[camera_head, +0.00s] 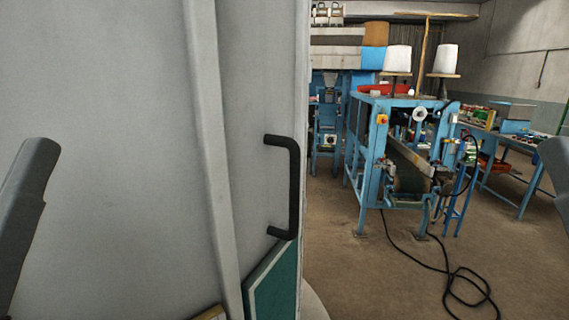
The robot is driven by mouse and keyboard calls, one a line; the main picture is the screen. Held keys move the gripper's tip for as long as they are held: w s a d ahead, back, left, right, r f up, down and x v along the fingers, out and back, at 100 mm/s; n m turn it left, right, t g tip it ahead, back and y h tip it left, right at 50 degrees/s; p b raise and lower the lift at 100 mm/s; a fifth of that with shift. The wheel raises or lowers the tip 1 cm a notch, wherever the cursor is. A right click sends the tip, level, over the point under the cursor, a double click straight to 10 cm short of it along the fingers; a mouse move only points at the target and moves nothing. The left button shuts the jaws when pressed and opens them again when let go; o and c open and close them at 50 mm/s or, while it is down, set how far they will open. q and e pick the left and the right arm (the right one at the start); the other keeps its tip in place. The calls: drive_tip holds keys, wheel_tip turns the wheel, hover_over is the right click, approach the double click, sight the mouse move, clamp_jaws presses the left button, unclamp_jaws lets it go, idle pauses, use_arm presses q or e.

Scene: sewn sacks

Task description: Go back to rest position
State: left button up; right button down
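Grey links of my two arms show at the left and right edges of the head view. Both of my grippers are outside the picture, so their opening and anything in them cannot be seen. No sack is clearly visible.
A large pale panel (110,150) with a black handle (293,187) fills the left half, close by. A green board (272,283) stands at its foot. A blue sewing machine frame (375,150) and a blue workbench (500,145) stand farther back. A black cable (447,272) lies on the brown floor (365,285).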

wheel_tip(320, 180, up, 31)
drive_tip(key=p, duration=2.8)
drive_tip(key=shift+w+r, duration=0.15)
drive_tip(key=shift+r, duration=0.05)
